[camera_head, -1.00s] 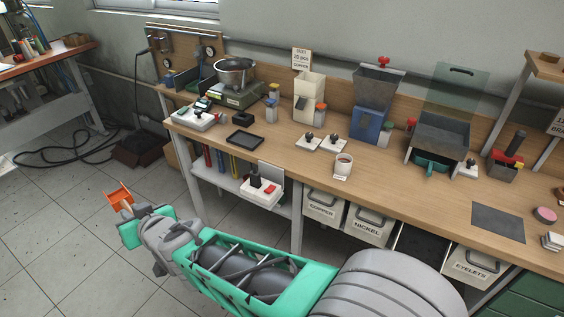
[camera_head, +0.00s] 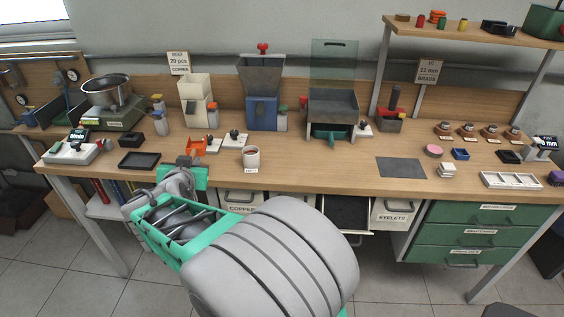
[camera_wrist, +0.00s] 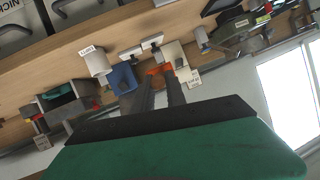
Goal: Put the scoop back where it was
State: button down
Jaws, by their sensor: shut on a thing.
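My gripper (camera_head: 186,161) is over the front of the workbench, left of the white mug. It is shut on a small orange piece, which I take to be the scoop (camera_head: 197,146). In the wrist view the scoop (camera_wrist: 158,69) shows at the far ends of the two dark fingers, partly hidden by them. In the head view it overlaps a white pad with a black knob, and I cannot tell its height above the bench.
The white mug (camera_head: 251,158) stands close right of the gripper. A blue hopper machine (camera_head: 262,112), a cream dispenser (camera_head: 196,99) and a grey bin (camera_head: 333,104) stand behind. A black drawer (camera_head: 346,212) is open below. The bench near the grey mat (camera_head: 401,168) is mostly clear.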

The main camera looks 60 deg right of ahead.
jog(key=s+d+r+m+g+h+b, duration=0.1)
jog(key=s+d+m+g+h+b, duration=0.15)
jog(key=s+d+m+g, duration=0.65)
jog(key=n+t+p, duration=0.2)
send_over(286, 172)
jog(key=shift+h, duration=0.35)
jog(key=f, duration=0.9)
jog(key=shift+w+a, duration=0.1)
jog(key=shift+a, duration=0.2)
jog(key=f+p, duration=0.1)
jog(key=f, duration=0.2)
jog(key=shift+d, duration=0.2)
jog(key=shift+f, duration=0.35)
jog(key=c, duration=1.3)
grip_release()
jog(key=shift+c, duration=0.2)
